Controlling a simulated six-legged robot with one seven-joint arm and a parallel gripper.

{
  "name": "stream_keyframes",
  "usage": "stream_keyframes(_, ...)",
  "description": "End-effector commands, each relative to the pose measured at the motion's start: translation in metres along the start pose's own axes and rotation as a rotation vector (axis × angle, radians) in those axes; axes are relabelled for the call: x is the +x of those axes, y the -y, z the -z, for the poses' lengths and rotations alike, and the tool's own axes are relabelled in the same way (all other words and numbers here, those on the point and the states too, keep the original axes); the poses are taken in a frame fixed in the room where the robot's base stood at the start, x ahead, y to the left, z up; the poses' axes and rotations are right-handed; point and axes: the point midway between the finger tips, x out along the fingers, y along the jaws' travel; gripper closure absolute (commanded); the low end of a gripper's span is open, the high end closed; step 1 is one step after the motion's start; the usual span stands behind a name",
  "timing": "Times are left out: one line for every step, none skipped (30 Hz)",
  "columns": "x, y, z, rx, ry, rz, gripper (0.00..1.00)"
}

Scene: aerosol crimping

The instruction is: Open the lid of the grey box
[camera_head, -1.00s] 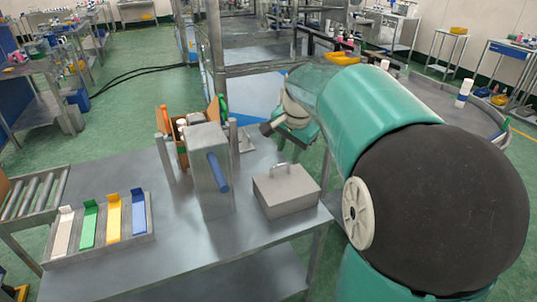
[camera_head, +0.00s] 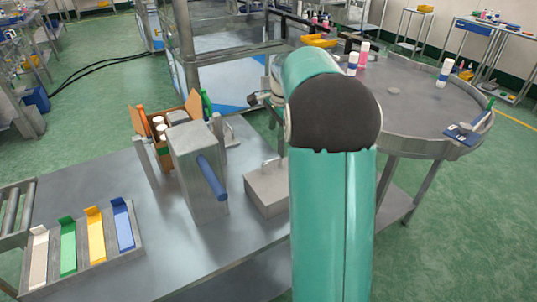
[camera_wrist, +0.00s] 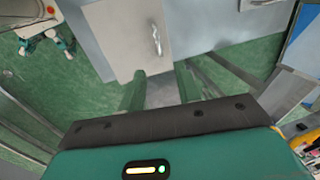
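The grey box (camera_head: 262,196) stands on the metal table, right of the upright grey machine, with its lid shut. A small metal handle (camera_head: 268,163) rises from the lid. My arm hides the box's right side. In the wrist view, the box's lid (camera_wrist: 110,40) and its handle (camera_wrist: 155,40) lie beyond my gripper (camera_wrist: 160,74). The two dark green fingers look spread, with nothing between them, and apart from the handle. In the head view, only a small part of my gripper end shows, behind the arm and above the box.
The grey machine (camera_head: 190,165) with a blue lever (camera_head: 212,178) stands close left of the box. Behind it is an orange-brown bin (camera_head: 160,125) with white items. A rack of coloured slots (camera_head: 95,262) sits at front left. A round table (camera_head: 420,100) stands at right.

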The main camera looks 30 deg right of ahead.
Motion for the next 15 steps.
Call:
stream_keyframes(0.006, -0.002, 0.000, 0.000, 0.001, -0.002, 0.67)
stream_keyframes(0.009, -0.003, 0.000, 0.000, 0.002, -0.003, 0.67)
stream_keyframes(0.015, -0.004, 0.000, 0.000, 0.002, -0.004, 0.67)
stream_keyframes(0.020, -0.004, 0.000, 0.000, 0.002, -0.003, 0.67)
stream_keyframes(0.025, -0.005, 0.000, 0.000, 0.002, -0.004, 0.67)
stream_keyframes(0.034, -0.005, 0.000, 0.000, 0.002, -0.005, 0.67)
stream_keyframes(0.039, -0.005, 0.000, 0.000, 0.002, -0.004, 0.67)
stream_keyframes(0.045, -0.005, 0.000, 0.000, 0.003, -0.005, 0.67)
stream_keyframes(0.053, -0.005, 0.000, 0.000, 0.003, -0.004, 0.67)
stream_keyframes(0.059, -0.005, 0.000, 0.000, 0.003, -0.005, 0.67)
stream_keyframes(0.065, -0.005, 0.000, -0.001, 0.003, -0.004, 0.67)
stream_keyframes(0.073, -0.005, 0.000, 0.000, 0.003, -0.004, 0.67)
stream_keyframes(0.079, -0.005, -0.001, 0.000, 0.003, -0.004, 0.67)
stream_keyframes(0.085, -0.005, -0.001, 0.000, 0.002, -0.004, 0.67)
stream_keyframes(0.093, -0.005, -0.001, -0.001, 0.002, -0.004, 0.67)
